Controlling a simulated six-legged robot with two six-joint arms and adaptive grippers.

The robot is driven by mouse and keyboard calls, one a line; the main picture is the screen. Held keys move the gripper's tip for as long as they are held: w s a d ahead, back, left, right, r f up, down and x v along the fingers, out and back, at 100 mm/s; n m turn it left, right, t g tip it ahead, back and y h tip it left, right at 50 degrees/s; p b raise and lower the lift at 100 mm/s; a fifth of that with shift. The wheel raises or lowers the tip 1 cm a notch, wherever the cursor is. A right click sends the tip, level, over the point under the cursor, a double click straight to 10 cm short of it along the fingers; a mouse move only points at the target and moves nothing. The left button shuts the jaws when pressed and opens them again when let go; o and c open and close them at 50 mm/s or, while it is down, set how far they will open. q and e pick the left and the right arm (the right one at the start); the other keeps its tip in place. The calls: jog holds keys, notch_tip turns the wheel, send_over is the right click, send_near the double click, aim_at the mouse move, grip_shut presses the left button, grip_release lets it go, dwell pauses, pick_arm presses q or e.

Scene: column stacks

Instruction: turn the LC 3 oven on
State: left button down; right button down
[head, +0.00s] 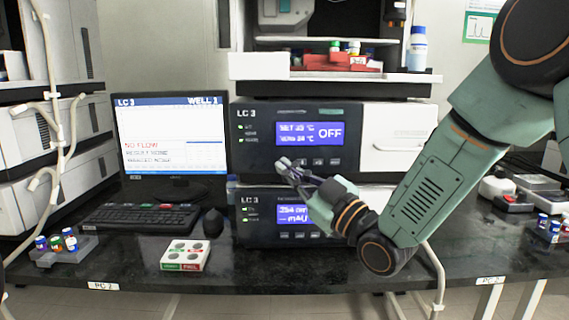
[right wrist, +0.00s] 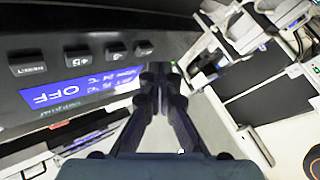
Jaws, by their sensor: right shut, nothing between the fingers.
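The LC 3 oven (head: 255,143) is the black-fronted upper module in the middle of the head view. Its blue display (head: 309,133) reads "OFF", with set and actual temperature lines beside it. A row of small buttons (head: 318,162) sits under the display. My right gripper (head: 284,166) is shut and empty, in front of the lower part of the oven front, left of the buttons. In the right wrist view the closed fingers (right wrist: 157,75) reach toward the panel, near the end of the button row (right wrist: 80,59). The upside-down display (right wrist: 80,95) shows "OFF". I cannot tell whether the fingertips touch the panel.
A second LC 3 module (head: 262,217) with a blue display sits below the oven, partly hidden by my right arm. A monitor (head: 172,140) showing "NO FLOW", a keyboard (head: 140,217) and a vial box (head: 185,256) stand left. Bottles and trays sit above.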

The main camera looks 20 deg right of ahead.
jog(key=shift+w, duration=0.15)
dwell(0.4)
jog(key=shift+w+d, duration=0.15)
jog(key=shift+w, duration=0.15)
jog(key=shift+w+d, duration=0.1)
jog(key=shift+w, duration=0.25)
dwell(0.8)
jog(key=shift+s, duration=0.1)
jog(key=shift+s+a, duration=0.25)
jog(key=shift+s, duration=0.45)
jog(key=s, duration=0.2)
jog(key=s+a, duration=0.1)
jog(key=s, duration=0.1)
jog(key=shift+s+a, duration=0.2)
jog(key=shift+s, duration=0.2)
dwell(0.6)
